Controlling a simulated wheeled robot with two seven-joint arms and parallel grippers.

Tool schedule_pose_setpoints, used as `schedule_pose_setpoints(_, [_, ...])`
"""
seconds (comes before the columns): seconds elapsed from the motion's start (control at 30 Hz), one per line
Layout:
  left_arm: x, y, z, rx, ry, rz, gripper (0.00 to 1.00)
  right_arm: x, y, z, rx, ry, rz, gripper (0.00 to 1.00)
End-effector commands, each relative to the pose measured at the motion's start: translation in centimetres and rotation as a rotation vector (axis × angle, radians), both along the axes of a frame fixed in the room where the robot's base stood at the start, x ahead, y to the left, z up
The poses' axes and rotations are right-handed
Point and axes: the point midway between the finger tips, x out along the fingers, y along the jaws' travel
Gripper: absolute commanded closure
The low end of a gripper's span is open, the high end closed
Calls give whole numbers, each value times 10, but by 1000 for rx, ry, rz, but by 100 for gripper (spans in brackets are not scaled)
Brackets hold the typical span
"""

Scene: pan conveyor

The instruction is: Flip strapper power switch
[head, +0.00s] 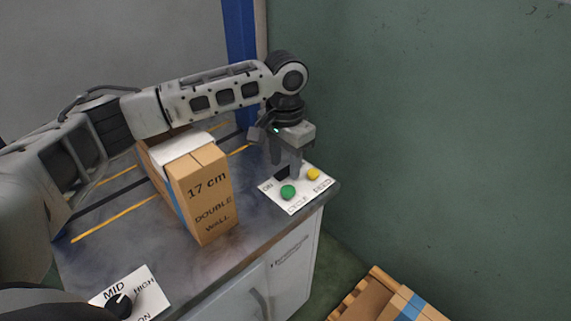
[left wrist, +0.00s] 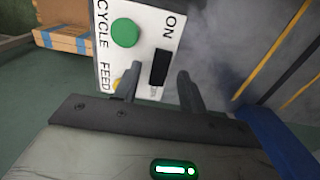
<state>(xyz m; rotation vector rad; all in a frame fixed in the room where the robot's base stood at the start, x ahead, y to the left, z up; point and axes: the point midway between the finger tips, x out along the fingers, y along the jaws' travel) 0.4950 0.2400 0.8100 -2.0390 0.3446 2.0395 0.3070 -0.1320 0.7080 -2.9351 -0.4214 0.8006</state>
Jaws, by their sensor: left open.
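The black power switch (head: 282,171) sits beside the "ON" label on the white control panel (head: 296,203) at the right corner of the strapper top. In the left wrist view the switch (left wrist: 159,67) lies in line with the gap between my fingers. My left gripper (head: 286,166) is open, empty and points down just over the switch. It also shows in the left wrist view (left wrist: 158,84). I cannot tell whether a finger touches the switch. Its lower end and the lettering there are partly hidden. My right gripper is not in view.
A green button (head: 288,192) and a yellow button (head: 313,174) sit close to the switch. A cardboard box (head: 205,194) stands on the strapper top under my left arm. A dial panel (head: 148,284) is at front left. Boxes (head: 408,304) lie lower right.

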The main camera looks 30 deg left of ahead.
Motion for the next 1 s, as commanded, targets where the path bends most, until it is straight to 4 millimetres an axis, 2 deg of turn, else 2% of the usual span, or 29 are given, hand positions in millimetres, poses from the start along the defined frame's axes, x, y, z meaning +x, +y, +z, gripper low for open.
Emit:
schedule_pose_setpoints(0.1, [0, 0, -6, 0, -1, 0, 58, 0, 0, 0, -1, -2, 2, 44])
schedule_pose_setpoints(0.37, [0, 0, -7, 0, 0, 0, 58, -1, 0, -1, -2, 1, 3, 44])
schedule_pose_setpoints(0.4, [0, 0, -7, 0, 0, 0, 64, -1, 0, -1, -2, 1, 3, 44])
schedule_pose_setpoints(0.53, [0, 0, -7, 0, -1, -1, 100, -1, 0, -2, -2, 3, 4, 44])
schedule_pose_setpoints(0.67, [0, 0, -7, 0, -1, 0, 100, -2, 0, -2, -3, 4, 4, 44])
schedule_pose_setpoints(0.9, [-4, 0, 0, -24, -55, 1, 100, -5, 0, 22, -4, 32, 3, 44])
schedule_pose_setpoints(1.0, [-5, 1, -1, -38, -101, 1, 100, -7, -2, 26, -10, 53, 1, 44])
